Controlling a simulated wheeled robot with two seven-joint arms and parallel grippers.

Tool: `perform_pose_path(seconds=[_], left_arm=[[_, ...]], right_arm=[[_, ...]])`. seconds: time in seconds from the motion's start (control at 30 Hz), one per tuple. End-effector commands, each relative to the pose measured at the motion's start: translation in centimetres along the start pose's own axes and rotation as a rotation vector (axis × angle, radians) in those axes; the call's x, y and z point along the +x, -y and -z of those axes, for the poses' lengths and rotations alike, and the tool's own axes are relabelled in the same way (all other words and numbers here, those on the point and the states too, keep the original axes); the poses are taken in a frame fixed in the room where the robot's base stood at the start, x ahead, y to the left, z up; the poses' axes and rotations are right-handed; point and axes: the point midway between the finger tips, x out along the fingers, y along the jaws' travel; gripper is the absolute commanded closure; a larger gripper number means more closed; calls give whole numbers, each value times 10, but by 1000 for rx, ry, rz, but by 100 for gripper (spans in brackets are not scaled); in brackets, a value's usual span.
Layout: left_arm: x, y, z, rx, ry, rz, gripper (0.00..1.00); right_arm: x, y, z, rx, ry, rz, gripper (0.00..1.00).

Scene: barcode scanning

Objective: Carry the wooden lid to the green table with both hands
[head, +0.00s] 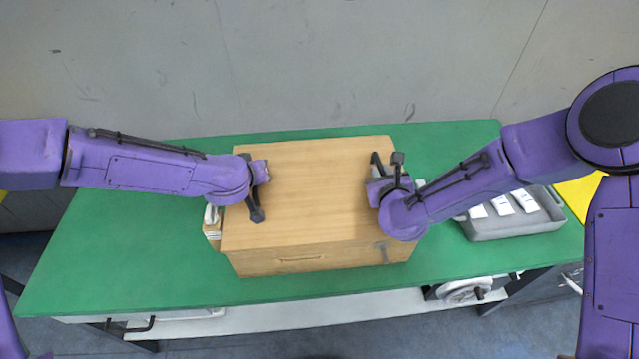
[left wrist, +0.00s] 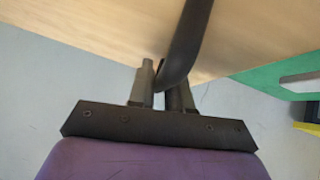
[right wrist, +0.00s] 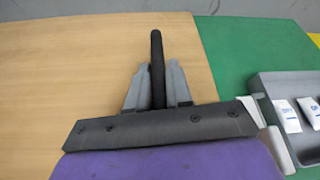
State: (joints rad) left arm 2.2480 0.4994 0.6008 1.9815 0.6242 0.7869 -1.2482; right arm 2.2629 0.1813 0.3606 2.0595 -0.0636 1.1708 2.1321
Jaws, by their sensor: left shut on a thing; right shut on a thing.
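The wooden lid (head: 315,190) is a broad, light-brown panel with black handles near its left and right ends. It lies level over a wooden box front (head: 300,262), above the green table (head: 120,240). I cannot tell whether the lid touches the box. My left gripper (head: 262,172) is at the lid's left end; in the left wrist view its fingers (left wrist: 162,88) are shut on a black handle (left wrist: 190,40). My right gripper (head: 380,178) is at the right end; in the right wrist view its fingers are shut on the other handle (right wrist: 157,60).
A grey tray (head: 515,225) with several white packets stands right of the box. A stack with a wooden edge (head: 212,232) is partly hidden at the box's left. A grey wall (head: 330,60) rises behind the table. The table's left part is clear.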

Motion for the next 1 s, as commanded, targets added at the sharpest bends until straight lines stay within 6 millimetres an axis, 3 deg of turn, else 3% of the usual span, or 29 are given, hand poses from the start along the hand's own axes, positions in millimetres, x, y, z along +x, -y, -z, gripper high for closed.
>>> perform_pose_path(seconds=[1.0], left_arm=[[-3, 2, 6, -5, -5, 8, 100]], right_arm=[[-2, 1, -5, -5, 1, 0, 100]])
